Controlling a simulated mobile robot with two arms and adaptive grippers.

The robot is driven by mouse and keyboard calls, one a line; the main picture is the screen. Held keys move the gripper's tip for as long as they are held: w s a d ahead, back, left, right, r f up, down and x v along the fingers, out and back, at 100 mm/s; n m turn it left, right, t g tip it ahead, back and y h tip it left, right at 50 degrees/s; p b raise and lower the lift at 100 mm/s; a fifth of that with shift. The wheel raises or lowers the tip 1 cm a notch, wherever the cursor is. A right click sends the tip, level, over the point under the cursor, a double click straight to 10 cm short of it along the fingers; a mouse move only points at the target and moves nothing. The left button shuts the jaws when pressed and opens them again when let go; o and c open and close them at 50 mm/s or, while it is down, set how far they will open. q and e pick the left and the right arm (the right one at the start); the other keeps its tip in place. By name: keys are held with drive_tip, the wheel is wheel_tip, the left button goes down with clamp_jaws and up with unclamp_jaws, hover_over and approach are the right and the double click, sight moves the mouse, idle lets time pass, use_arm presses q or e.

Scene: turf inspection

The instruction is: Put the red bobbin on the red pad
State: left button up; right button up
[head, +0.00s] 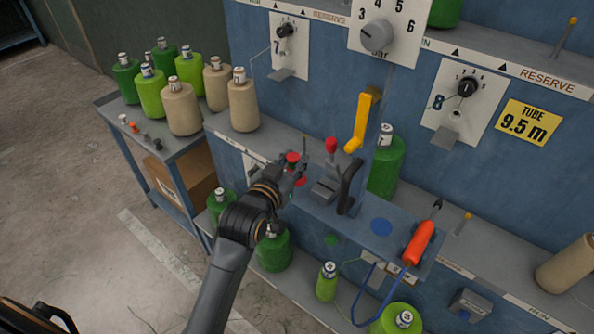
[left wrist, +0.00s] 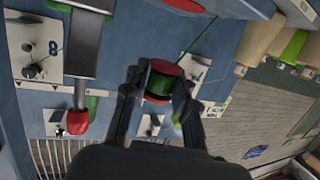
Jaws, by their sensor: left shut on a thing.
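The red bobbin (head: 292,157) shows its red end at the tips of my left gripper (head: 292,170) in the head view. In the left wrist view the bobbin (left wrist: 159,84) has red ends and a dark green middle, and sits between the two fingers of my left gripper (left wrist: 157,90), which is shut on it. The red pad (head: 301,182) is a flat disc on the blue-grey ledge, close to the fingers and partly hidden by them. It also shows at the top of the left wrist view (left wrist: 184,5), apart from the bobbin. My right gripper is not in view.
A red-topped lever (head: 331,146), a black handle (head: 349,187) and a yellow handle (head: 362,122) stand right of the gripper. Thread cones (head: 182,106) stand on the left.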

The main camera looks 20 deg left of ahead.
use_arm(q)
drive_tip(key=shift+w+d+f, duration=0.2)
drive_tip(key=shift+w+f, duration=0.7)
drive_tip(key=shift+f, duration=0.15)
wheel_tip(320, 180, down, 3)
drive_tip(key=shift+p, duration=0.65)
drive_tip(key=shift+f, duration=0.15)
drive_tip(key=shift+f, duration=0.1)
drive_tip(key=o, duration=0.9)
drive_tip(key=shift+o, duration=0.2)
